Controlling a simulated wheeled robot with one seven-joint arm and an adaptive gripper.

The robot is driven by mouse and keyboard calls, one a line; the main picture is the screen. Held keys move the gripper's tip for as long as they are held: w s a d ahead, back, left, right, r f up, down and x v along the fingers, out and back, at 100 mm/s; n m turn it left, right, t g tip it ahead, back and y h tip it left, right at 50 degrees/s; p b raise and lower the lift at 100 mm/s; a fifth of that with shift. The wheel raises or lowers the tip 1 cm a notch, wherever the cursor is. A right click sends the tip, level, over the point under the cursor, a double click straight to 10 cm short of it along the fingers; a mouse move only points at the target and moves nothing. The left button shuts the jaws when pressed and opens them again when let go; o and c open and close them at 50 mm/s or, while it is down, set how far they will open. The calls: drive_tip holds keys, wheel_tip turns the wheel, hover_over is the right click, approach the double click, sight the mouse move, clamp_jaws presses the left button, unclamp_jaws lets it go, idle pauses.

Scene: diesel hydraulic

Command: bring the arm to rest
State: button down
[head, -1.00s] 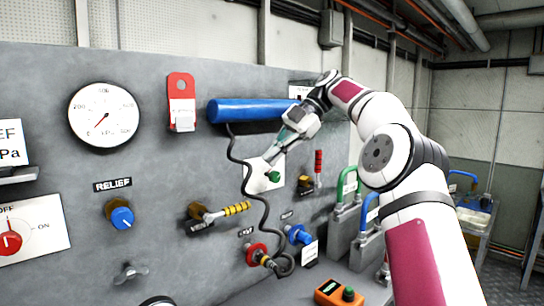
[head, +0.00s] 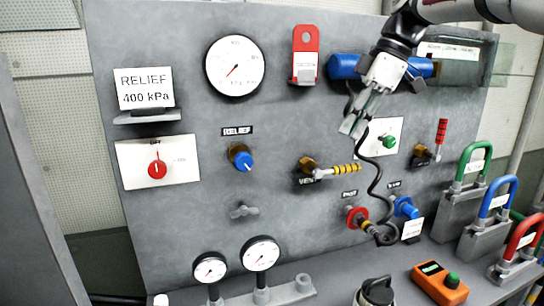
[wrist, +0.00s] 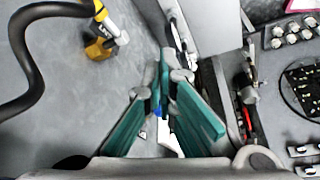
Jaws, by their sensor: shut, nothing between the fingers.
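My gripper (head: 357,122) hangs in front of the grey panel (head: 290,130), pointing down and left, below the blue cylinder (head: 343,66). In the head view its fingers look close together and nothing shows between them. In the wrist view its teal fingers (wrist: 160,110) converge at the tips with no object held. My white arm reaches in from the upper right and covers part of the blue cylinder. A black hose (head: 373,185) passes close behind the gripper; I cannot tell the gap.
The panel carries a gauge (head: 235,66), a red switch (head: 157,170), a blue relief knob (head: 243,160), a yellow-handled valve (head: 345,169) and a green button (head: 389,141). Coloured padlock-like shackles (head: 473,163) stand at right. An orange box (head: 440,283) sits on the bench.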

drive_tip(key=s+d+f+m+t+h, duration=0.1)
drive_tip(key=s+f+m, duration=0.4)
drive_tip(key=s, duration=0.4)
drive_tip(key=s+f+m+t+h, duration=0.1)
drive_tip(key=s+f+m, duration=0.4)
drive_tip(key=s, duration=0.5)
drive_tip(key=s+d+f+m+t+h, duration=0.1)
drive_tip(key=s+f+m, duration=0.4)
drive_tip(key=s, duration=0.5)
drive_tip(key=shift+d+f+m+t+h, duration=0.15)
drive_tip(key=shift+d+m+t+h, duration=0.2)
drive_tip(key=shift+m+t+h, duration=0.25)
